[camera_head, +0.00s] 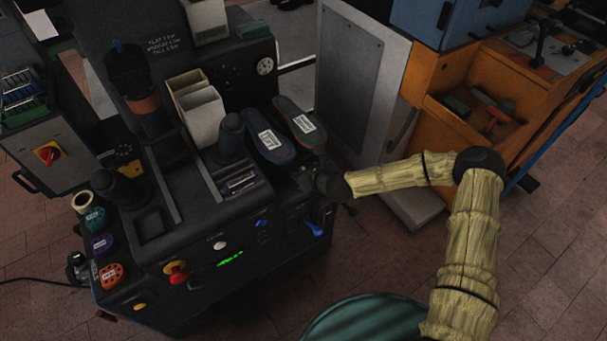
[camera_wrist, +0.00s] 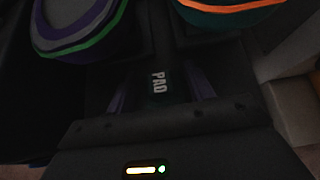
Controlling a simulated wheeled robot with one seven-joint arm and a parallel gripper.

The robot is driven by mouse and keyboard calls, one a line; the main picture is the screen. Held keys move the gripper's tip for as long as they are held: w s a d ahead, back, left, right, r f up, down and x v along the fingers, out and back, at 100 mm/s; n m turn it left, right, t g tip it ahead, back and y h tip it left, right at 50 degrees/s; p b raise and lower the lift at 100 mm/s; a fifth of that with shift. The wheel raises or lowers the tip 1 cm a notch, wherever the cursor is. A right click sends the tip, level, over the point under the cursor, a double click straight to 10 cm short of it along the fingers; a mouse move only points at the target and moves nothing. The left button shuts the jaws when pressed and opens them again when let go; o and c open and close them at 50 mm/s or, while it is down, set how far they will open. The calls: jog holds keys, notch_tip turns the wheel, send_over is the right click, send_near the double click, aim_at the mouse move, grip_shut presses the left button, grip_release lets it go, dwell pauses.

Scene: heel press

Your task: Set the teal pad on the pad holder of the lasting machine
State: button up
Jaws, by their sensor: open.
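The teal pad (camera_head: 95,219) sits at the left front corner of the dark lasting machine (camera_head: 200,265) in the head view, in a row with other pads. My gripper (camera_head: 318,182) is at the machine's right side, far from the teal pad and just in front of two soles. In the wrist view my gripper (camera_wrist: 160,92) is open, with a dark finger on either side of a dark surface marked "PAD" (camera_wrist: 157,82). That marked surface may be the pad holder; the view is too dark to be sure. I see no pad between the fingers.
A cream ring (camera_head: 82,202), a purple pad (camera_head: 102,245) and an orange-red pad (camera_head: 110,275) share the row. A purple sole with green edging (camera_wrist: 80,30) and a teal sole with orange edging (camera_wrist: 230,14) are close ahead. An orange bench (camera_head: 470,90) stands right.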

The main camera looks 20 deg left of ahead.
dwell(0.5)
jog(key=c, duration=1)
jog(key=shift+c, duration=0.2)
jog(key=shift+r, duration=0.1)
jog(key=shift+r, duration=0.2)
notch_tip(320, 180, up, 3)
jog(key=shift+d+r+p, duration=0.1)
jog(key=shift+r+p, duration=0.1)
jog(key=shift+p, duration=0.2)
jog(key=s+d, duration=1.1)
jog(key=d, duration=0.2)
jog(key=shift+s+d+f, duration=0.25)
jog(key=shift+s, duration=0.1)
